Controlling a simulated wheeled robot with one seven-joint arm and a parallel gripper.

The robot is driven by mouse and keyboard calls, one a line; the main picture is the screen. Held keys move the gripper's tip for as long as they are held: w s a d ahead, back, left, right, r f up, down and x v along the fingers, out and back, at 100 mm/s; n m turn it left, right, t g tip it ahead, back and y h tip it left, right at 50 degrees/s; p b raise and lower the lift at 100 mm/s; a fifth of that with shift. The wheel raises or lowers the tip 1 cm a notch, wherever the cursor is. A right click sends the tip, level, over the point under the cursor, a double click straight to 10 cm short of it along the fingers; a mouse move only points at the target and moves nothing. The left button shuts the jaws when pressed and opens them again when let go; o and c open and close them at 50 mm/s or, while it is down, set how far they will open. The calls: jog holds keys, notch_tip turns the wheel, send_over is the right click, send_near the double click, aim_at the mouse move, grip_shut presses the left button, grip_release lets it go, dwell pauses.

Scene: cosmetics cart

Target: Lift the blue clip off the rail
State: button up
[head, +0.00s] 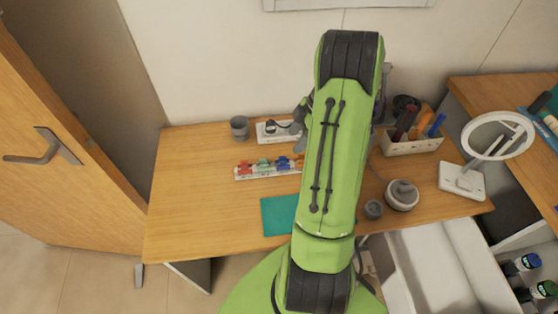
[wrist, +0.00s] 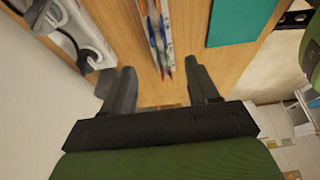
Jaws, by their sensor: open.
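A white rail (head: 267,174) lies on the wooden desk with a row of coloured clips on it. The blue clip (head: 283,163) is on the rail, right of a green clip (head: 263,164) and a red clip (head: 244,167). An orange clip (head: 299,162) is at the rail's right end, partly behind my arm. In the wrist view the rail (wrist: 146,25) runs away from my gripper (wrist: 161,88), with blue and red clip parts along it; I cannot tell each clip apart. My gripper is open and empty, its fingers apart on either side of the rail's near end. My arm mostly hides it in the head view.
A power strip (head: 268,137) with a plug and a grey cup (head: 240,128) stand behind the rail. A teal mat (head: 278,216) lies in front. A filled organiser box (head: 412,145), a round grey device (head: 402,195) and a ring mirror (head: 466,178) stand to the right. The desk's left is clear.

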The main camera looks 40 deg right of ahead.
aim_at(284, 159)
jog(key=b+x, duration=0.1)
jog(key=x, duration=0.5)
jog(key=shift+w+d+f, duration=0.15)
jog(key=shift+f, duration=0.05)
jog(key=b+x, duration=0.1)
jog(key=x, duration=0.4)
jog(key=shift+f, duration=0.35)
grip_shut()
